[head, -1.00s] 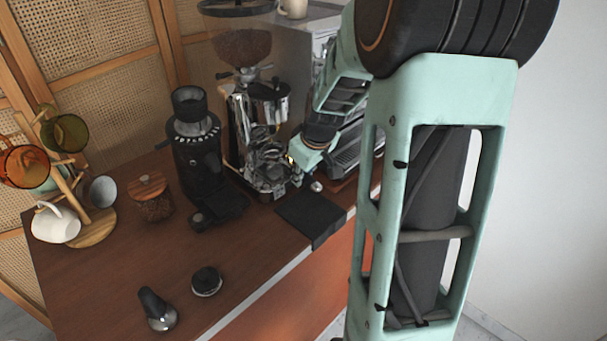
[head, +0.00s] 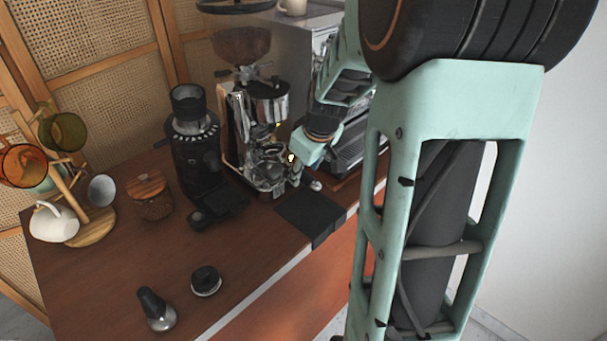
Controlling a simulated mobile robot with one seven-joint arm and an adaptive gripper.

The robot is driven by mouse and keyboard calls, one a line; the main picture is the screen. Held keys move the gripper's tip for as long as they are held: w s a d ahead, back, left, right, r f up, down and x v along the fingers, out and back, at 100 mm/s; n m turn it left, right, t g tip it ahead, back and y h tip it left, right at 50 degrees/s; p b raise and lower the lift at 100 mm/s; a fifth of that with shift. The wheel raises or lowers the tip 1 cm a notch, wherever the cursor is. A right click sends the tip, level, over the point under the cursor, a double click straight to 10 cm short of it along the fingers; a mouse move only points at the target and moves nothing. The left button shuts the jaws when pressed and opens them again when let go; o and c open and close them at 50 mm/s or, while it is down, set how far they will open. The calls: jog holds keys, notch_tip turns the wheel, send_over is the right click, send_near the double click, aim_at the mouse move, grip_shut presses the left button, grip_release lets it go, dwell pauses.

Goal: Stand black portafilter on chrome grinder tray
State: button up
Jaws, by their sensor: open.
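The chrome grinder (head: 238,125) stands near the back of the wooden counter, with a clear hopper of beans on top. Its tray (head: 270,190) is at its foot, partly covered by shiny metal parts. My gripper (head: 293,171) is open, at the right front of the grinder, close above the tray. The fingers are small and dark here. I cannot clearly make out the black portafilter among the dark and chrome parts around the fingers. A small rounded metal end (head: 316,185) shows just right of the gripper; I cannot tell what it belongs to.
A black grinder (head: 197,150) stands left of the chrome one. A dark mat (head: 310,215) lies at the counter's front edge. The espresso machine (head: 358,145) is behind my arm.

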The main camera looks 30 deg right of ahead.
jog(key=v, duration=0.9)
